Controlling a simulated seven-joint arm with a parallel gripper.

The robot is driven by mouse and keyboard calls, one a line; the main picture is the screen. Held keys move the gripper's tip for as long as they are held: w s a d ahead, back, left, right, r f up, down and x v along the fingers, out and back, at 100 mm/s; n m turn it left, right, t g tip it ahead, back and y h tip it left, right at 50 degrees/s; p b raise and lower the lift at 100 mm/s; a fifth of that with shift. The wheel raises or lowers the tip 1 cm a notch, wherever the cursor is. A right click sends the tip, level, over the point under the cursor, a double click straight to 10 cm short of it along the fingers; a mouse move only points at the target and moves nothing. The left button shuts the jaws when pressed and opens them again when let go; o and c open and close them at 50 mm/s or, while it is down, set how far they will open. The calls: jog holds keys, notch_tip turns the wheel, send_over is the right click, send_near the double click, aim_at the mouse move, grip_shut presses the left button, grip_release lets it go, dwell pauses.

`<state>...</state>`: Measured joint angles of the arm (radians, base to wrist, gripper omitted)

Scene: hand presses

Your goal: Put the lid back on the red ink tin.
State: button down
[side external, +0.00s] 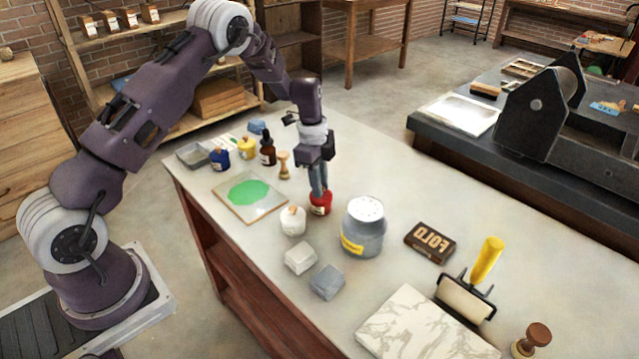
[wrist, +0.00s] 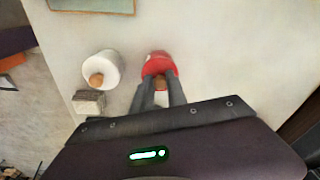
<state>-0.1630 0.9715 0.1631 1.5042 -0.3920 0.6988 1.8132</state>
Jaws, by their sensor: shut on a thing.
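The red ink tin (side external: 320,207) stands on the grey table top near its middle, with a pale label on its side. My gripper (side external: 320,188) points straight down over it, its fingers reaching to the top of the tin. In the wrist view, my gripper (wrist: 162,90) is shut on the brown knob of the red lid (wrist: 158,63). The lid lies over the tin and hides most of it. The fingers partly cover the knob. I cannot tell whether the lid is fully seated or slightly above the rim.
A white tin (side external: 293,221) with a knobbed lid stands close by, front left. A grey shaker can (side external: 364,226) stands to the right. Two small blocks, one pale (side external: 300,258) and one grey (side external: 327,281), lie in front. A green-inked plate (side external: 249,194) lies to the left.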

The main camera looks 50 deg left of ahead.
jog(key=c, duration=1.3)
grip_release()
jog(key=shift+o, duration=0.7)
jog(key=o, duration=0.4)
jog(key=shift+r, duration=0.1)
jog(key=shift+r, duration=3.45)
